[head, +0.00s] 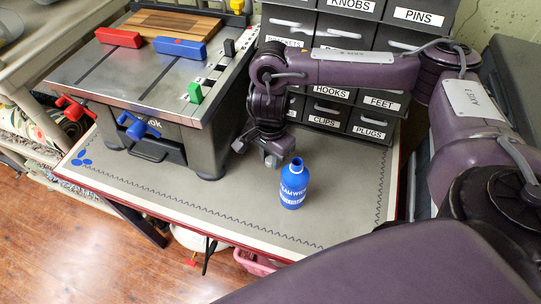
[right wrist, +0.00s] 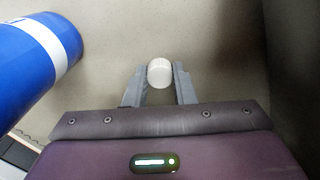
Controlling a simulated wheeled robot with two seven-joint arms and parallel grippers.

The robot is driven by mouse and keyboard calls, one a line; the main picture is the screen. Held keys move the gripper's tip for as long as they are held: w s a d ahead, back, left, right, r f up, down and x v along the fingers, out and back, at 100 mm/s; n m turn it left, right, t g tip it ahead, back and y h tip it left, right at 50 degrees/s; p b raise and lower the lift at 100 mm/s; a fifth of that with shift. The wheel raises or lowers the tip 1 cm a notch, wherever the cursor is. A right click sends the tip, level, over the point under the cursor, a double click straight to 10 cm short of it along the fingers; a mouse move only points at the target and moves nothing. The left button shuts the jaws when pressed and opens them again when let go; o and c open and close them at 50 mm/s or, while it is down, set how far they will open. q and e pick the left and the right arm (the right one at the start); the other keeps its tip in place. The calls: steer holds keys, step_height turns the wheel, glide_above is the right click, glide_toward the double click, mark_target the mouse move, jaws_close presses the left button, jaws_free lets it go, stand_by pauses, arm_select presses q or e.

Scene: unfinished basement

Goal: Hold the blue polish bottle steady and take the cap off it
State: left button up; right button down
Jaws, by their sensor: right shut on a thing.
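The blue polish bottle (head: 293,187) stands upright on the grey bench mat, and its blue neck shows no cap. In the right wrist view its blue side with a white band (right wrist: 30,60) fills the upper left. My right gripper (head: 272,158) is just left of and behind the bottle's neck in the head view, apart from the bottle. In the right wrist view my right gripper (right wrist: 160,78) is shut on a round white cap (right wrist: 160,71) between its fingertips. My left gripper is not in view, and nothing is seen holding the bottle.
A grey workbench unit (head: 160,75) with red, blue and green parts stands left on the mat (head: 240,210). Labelled drawers (head: 330,110) stand close behind the gripper. The mat is clear in front of the bottle and to its right.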

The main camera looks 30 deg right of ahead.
mark_target(270, 159)
steer(key=c, duration=1.2)
jaws_free()
steer(key=shift+f, duration=0.15)
steer(key=shift+r+p, duration=0.3)
steer(key=shift+r, duration=0.15)
step_height(270, 159, up, 12)
steer(key=p, duration=0.3)
steer(key=shift+f+p, duration=0.2)
steer(key=shift+p, duration=0.15)
